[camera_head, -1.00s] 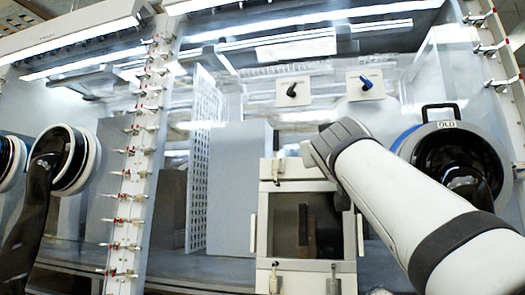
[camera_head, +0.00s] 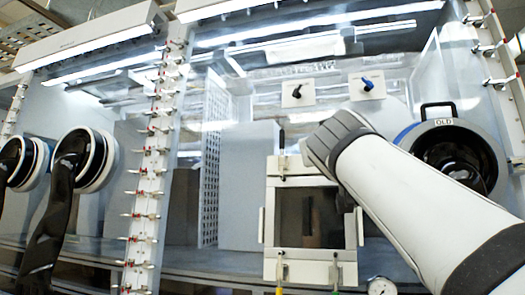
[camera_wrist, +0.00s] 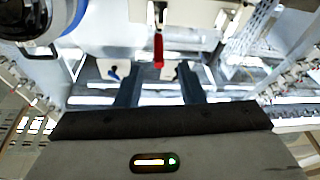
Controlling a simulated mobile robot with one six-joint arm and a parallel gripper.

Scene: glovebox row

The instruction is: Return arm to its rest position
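My gripper (camera_wrist: 158,88) shows in the wrist view with its two dark fingers apart and nothing between them. In the head view my pale arm reaches in from the lower right, and its dark-banded joint overlaps the right edge of the small hatch. My fingers cannot be made out in that view. The hatch (camera_head: 308,218) has a white frame and a dark window, and appears closed. A red handle (camera_wrist: 158,50) lies beyond my fingertips in the wrist view; I cannot tell its distance.
A round port marked OLD (camera_head: 440,125) stands close right of my arm. Black gloves (camera_head: 45,225) hang from ports at left. Two knob plates, one with a black knob (camera_head: 297,91) and one with a blue knob (camera_head: 368,84), sit above. A gauge (camera_head: 381,286) shows at the bottom.

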